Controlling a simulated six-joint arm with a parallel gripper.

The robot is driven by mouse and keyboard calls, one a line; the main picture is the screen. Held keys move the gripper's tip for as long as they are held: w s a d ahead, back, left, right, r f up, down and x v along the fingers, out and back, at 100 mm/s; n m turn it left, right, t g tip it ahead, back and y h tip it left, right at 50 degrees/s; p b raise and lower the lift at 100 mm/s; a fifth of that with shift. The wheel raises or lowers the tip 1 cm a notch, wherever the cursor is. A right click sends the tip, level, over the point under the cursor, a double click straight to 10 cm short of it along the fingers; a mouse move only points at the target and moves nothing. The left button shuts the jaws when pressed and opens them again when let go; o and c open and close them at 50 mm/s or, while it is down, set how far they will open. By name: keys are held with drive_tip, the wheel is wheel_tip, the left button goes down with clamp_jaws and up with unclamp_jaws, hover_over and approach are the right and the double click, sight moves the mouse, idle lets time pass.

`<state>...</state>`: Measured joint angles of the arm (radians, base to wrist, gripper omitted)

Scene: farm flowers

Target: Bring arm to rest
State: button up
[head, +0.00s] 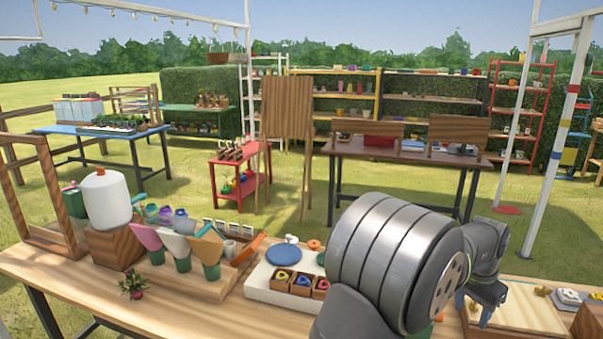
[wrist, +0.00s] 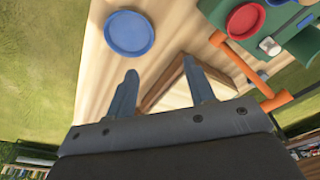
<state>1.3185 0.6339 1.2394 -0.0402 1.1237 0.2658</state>
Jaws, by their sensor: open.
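My gripper (head: 474,305) is at the right of the wooden workbench (head: 60,276) in the head view, at the end of my bent arm, pointing down. In the wrist view my gripper (wrist: 162,92) shows two blue-grey fingers spread apart, with nothing held between them. Below the fingers are the bench top (wrist: 175,50) and a wood-edged board (wrist: 172,92). My arm hides part of the bench in the head view.
A blue dish (wrist: 129,33), a red dish (wrist: 245,20) on a green surface and an orange-handled tool (wrist: 238,60) lie near the gripper. At the bench's left are a paper roll (head: 105,200) and a small potted plant (head: 133,284). Grass lies beyond the bench.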

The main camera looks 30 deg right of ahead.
drive_tip(key=w+d+f, duration=0.1)
drive_tip(key=w, duration=0.4)
drive_tip(key=w+d+f, duration=0.1)
drive_tip(key=w+f, duration=0.1)
drive_tip(key=w, duration=0.3)
drive_tip(key=w+f, duration=0.2)
drive_tip(key=w, duration=0.3)
drive_tip(key=shift+d+f, duration=0.1)
drive_tip(key=shift+d, duration=0.3)
